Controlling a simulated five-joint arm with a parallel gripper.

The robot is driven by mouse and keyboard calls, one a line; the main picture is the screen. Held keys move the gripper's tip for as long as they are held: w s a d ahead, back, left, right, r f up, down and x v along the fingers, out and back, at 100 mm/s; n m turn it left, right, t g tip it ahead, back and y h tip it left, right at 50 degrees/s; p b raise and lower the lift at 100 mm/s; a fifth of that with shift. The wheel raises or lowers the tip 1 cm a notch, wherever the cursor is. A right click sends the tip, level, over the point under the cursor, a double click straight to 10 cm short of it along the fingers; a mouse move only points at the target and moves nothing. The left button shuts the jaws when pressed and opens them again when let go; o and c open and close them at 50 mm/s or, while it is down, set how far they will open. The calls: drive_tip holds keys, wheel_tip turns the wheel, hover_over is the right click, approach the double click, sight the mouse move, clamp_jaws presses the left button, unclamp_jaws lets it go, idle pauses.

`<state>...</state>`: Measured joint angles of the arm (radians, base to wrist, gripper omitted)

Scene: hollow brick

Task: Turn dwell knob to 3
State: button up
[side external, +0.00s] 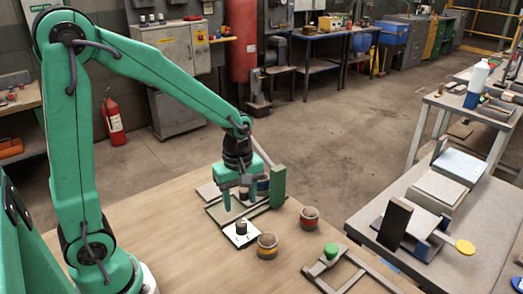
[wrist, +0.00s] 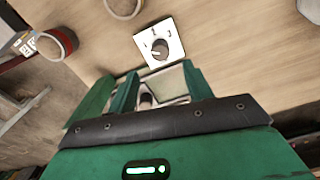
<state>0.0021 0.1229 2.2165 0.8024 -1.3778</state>
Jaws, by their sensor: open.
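The dwell knob (side external: 241,227) is a small dark cylinder on a white square plate (side external: 240,240) on the wooden bench.
A flat fixture (side external: 222,213) with a green upright (side external: 278,187) is below and beside my gripper. A wooden frame with a green knob (side external: 331,250) lies nearer. The bench left of the plate is clear.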

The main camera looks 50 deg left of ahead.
sight(241, 223)
drive_tip(key=shift+f, duration=3.8)
drive_tip(key=c, duration=1)
drive_tip(key=shift+o, duration=0.2)
